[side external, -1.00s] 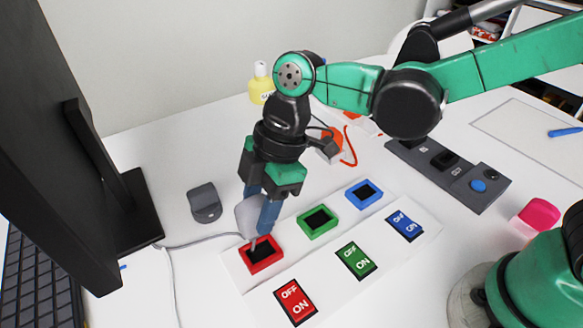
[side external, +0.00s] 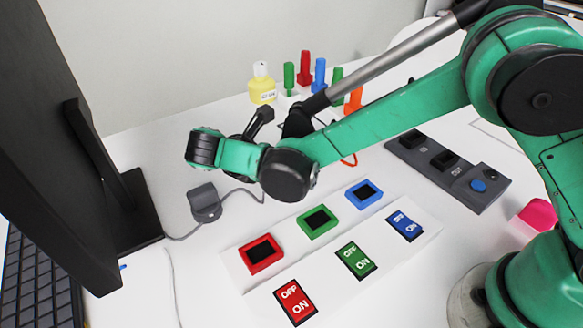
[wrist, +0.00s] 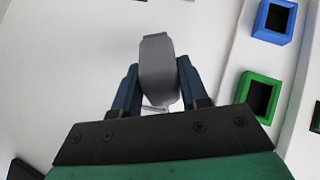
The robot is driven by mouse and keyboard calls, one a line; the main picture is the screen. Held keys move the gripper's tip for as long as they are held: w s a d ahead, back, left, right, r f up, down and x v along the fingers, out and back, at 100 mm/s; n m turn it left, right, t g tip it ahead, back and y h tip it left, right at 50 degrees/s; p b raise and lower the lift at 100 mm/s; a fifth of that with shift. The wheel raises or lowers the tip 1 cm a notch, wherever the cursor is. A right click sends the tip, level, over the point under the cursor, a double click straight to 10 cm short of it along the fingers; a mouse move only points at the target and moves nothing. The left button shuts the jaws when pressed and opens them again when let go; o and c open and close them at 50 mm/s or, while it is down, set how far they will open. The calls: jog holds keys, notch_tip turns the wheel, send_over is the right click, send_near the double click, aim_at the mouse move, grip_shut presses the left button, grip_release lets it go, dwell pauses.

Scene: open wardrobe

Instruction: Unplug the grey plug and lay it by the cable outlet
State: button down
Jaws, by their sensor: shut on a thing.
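The grey plug (wrist: 158,62) is held between the two blue fingers of my gripper (wrist: 157,88) in the wrist view. In the side view my arm hides the plug and the fingers. The cable outlet, a small dark grey block (side external: 205,202), sits on the table beside the monitor. A grey cable (side external: 240,193) runs from it and curves up behind my arm. The red-framed socket (side external: 261,254) is empty, with its black opening showing. The wrist view shows white surface below the held plug.
The green socket (side external: 317,221) and blue socket (side external: 364,193) are open, with ON/OFF switches (side external: 356,261) in front. The monitor stand (side external: 130,205) stands left of the outlet. A yellow glue bottle (side external: 262,84) and several coloured items stand behind. Table around the outlet is mostly clear.

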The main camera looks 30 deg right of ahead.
jog(key=shift+w+d+r+t+h, duration=0.1)
jog(key=shift+w+d+t+h, duration=0.15)
jog(key=shift+w+t+h, duration=0.45)
jog(key=h, duration=0.1)
jog(key=w+r+t+h, duration=0.1)
jog(key=shift+d+n+t+h, duration=0.2)
jog(key=shift+n+t+h, duration=0.1)
jog(key=shift+s+f, duration=0.1)
jog(key=shift+f, duration=2.9)
jog(key=shift+c, duration=0.3)
grip_release()
jog(key=shift+r, duration=0.1)
jog(key=shift+s+a+r, duration=0.3)
jog(key=shift+a+r, duration=0.25)
jog(key=shift+r, duration=0.5)
jog(key=shift+s+a+r, duration=0.35)
jog(key=shift+a+r, duration=0.2)
jog(key=shift+r, duration=0.45)
jog(key=shift+s+a+r, duration=0.3)
jog(key=shift+a+r, duration=0.25)
jog(key=shift+r, duration=0.5)
